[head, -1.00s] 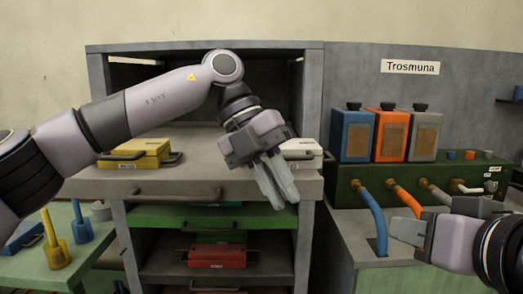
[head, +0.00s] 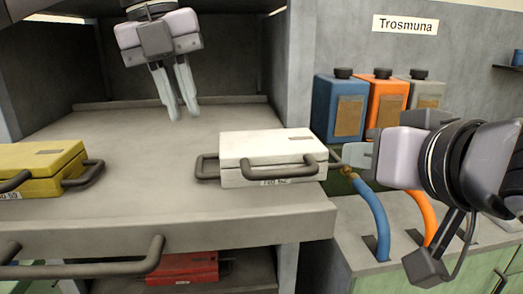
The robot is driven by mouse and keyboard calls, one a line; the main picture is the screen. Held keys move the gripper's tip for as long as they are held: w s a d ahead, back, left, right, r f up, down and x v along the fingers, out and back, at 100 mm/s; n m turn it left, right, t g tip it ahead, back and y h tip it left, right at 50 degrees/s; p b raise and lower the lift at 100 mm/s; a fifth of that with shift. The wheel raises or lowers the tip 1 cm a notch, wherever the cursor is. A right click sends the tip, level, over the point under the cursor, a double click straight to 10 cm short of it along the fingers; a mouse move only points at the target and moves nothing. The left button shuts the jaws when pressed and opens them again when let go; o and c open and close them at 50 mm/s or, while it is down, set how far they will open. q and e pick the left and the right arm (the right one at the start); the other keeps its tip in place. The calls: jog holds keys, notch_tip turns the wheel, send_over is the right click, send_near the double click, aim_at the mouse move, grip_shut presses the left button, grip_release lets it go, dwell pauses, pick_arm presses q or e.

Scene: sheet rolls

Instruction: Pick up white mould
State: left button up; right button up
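The white mould (head: 262,150), a flat two-part case with dark handles at its left, front and right, lies on the grey shelf (head: 150,208) in the middle of the head view. A label shows on its front side. My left gripper (head: 182,114) hangs above and behind the mould, to its left, fingers pointing down. A narrow gap shows between its fingers and nothing is held. My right gripper (head: 352,155) is to the right of the mould, pointing left, apart from it as far as I can see. Its finger opening is not clear.
A yellow mould (head: 40,165) lies on the shelf at the left. A red mould (head: 182,268) sits below. Blue, orange and grey canisters (head: 340,105) and hoses (head: 374,215) stand at the right. The shelf between the moulds is clear.

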aim_at(200, 155)
pick_arm(q)
jog(key=shift+s, duration=0.25)
pick_arm(e)
jog(key=shift+s, duration=0.15)
